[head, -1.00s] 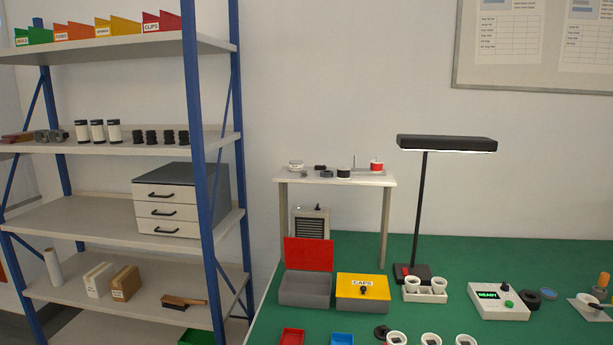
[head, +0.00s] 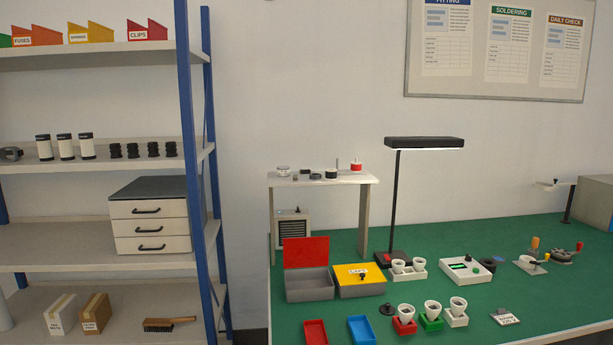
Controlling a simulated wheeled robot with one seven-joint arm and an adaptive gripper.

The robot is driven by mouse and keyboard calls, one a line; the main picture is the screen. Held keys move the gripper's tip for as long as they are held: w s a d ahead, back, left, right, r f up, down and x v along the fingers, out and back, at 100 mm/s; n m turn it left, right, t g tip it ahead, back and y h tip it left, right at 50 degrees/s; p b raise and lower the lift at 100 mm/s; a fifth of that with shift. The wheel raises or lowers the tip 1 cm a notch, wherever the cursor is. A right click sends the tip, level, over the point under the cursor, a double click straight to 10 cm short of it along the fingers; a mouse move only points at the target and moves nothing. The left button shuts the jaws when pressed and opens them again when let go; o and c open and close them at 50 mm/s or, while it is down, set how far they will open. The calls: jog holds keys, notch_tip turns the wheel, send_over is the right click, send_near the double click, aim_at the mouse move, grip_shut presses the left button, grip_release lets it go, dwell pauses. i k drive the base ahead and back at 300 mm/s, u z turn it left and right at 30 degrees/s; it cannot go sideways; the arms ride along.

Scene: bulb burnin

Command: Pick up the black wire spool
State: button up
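On the small white riser shelf (head: 346,180) at the back of the green bench sit small spool-like items. One is a black round one (head: 331,174) with a pale top. A red one (head: 356,167) stands to its right and a white one (head: 283,171) at the left end. A flat dark ring-like piece (head: 316,177) lies between. Several black spool-shaped pieces (head: 133,151) also stand in a row on the blue-posted rack. From here I cannot tell for certain which is the black wire spool. My gripper is not in view.
The green bench (head: 450,225) holds a black lamp (head: 397,200), an open grey box with a red lid (head: 308,285), a yellow-lidded box (head: 360,275), a tester (head: 466,270) and colored cup holders. The rack (head: 195,150) stands left, with a drawer unit (head: 150,215).

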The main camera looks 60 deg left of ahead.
aim_at(331, 174)
jog(key=u, duration=1.6)
